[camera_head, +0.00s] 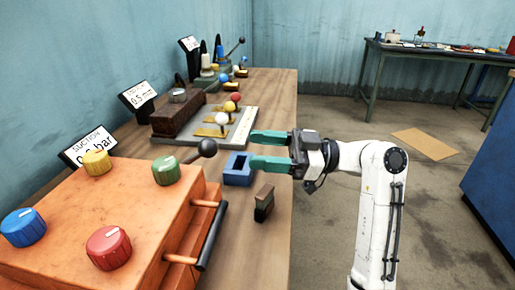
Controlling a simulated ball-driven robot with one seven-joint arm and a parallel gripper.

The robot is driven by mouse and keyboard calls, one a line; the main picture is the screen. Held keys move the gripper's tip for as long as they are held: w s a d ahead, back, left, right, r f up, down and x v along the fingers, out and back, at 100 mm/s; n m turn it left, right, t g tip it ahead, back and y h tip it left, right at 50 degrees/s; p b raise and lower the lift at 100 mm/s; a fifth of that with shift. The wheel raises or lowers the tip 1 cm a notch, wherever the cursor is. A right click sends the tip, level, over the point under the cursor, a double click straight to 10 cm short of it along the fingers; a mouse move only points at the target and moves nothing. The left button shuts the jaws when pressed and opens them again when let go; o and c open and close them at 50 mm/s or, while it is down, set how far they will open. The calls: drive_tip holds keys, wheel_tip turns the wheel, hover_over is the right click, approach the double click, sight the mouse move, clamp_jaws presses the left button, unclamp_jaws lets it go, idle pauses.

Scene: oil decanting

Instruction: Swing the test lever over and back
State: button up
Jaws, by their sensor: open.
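My gripper (252,150) has two green fingers, spread open and empty, pointing left over the bench's right edge. A dark lever with a black ball knob (207,148) rises behind the orange box, left of my fingertips and apart from them; its base is hidden. A second dark lever with a black knob (241,41) tilts right at the bench's far end. Small levers with white (221,118), yellow (230,107) and red (236,97) balls stand on a pale plate beyond my fingers. I cannot tell which is the test lever.
An orange box (130,215) with coloured knobs and a black front handle (212,237) fills the near left. Bare wooden bench (272,90) shows along the right edge.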

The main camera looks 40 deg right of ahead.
sight(197, 154)
drive_tip(key=shift+w+r+p, duration=0.1)
drive_tip(key=shift+r+p, duration=0.2)
drive_tip(key=shift+p, duration=0.2)
drive_tip(key=shift+c, duration=0.7)
drive_tip(key=w+a+g+p, duration=0.1)
drive_tip(key=w+a+p, duration=0.3)
drive_tip(key=p, duration=0.5)
drive_tip(key=w+a+m+g+p, duration=0.1)
drive_tip(key=w+a+p, duration=0.3)
drive_tip(key=p, duration=0.6)
drive_tip(key=shift+w+a+f, duration=0.15)
drive_tip(key=shift+w+a, duration=0.15)
drive_tip(key=shift+a, duration=0.4)
clamp_jaws()
